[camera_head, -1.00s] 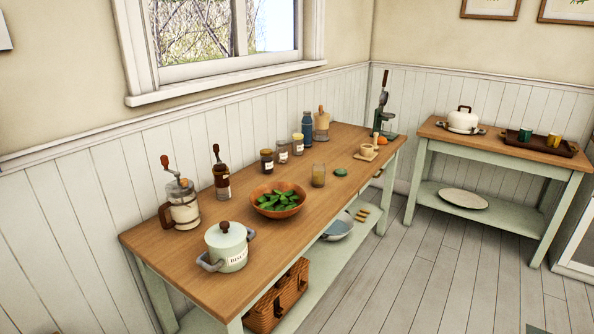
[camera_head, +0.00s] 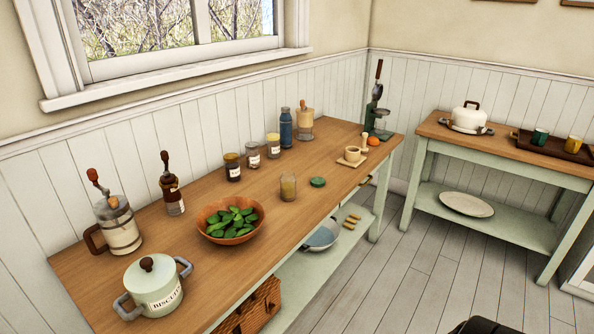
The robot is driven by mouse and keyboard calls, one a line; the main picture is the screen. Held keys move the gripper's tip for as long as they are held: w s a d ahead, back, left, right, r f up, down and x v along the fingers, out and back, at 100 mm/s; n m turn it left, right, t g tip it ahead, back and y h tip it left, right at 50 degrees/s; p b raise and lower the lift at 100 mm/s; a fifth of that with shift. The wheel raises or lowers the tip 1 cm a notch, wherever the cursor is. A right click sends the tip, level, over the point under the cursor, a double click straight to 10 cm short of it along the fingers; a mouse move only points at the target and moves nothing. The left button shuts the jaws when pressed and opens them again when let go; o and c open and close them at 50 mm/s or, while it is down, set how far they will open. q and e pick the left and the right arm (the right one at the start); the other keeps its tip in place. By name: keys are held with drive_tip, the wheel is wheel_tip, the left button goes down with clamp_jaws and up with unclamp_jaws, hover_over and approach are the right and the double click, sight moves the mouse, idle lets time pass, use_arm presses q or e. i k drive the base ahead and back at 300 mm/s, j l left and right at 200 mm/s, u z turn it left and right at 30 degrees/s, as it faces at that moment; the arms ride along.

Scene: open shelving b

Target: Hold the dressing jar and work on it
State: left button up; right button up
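A glass jar (camera_head: 289,187) with yellowish contents stands upright near the front edge of the wooden table, right of the salad bowl. It looks open at the top, and I take it for the dressing jar. A round dark green lid (camera_head: 318,182) lies flat on the table just right of it, apart from it. Neither of my grippers is in view. A dark rounded shape shows at the bottom edge, right of centre; I cannot tell what it is.
A bowl of green leaves (camera_head: 231,221), a biscuit pot (camera_head: 156,287), grinders, several labelled jars and a blue bottle (camera_head: 286,129) stand around it. A second table (camera_head: 444,133) stands at right. The floor (camera_head: 400,270) in front is clear.

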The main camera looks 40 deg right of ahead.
sight(288, 179)
drive_tip(key=l+u, duration=0.3)
drive_tip(key=l, duration=3)
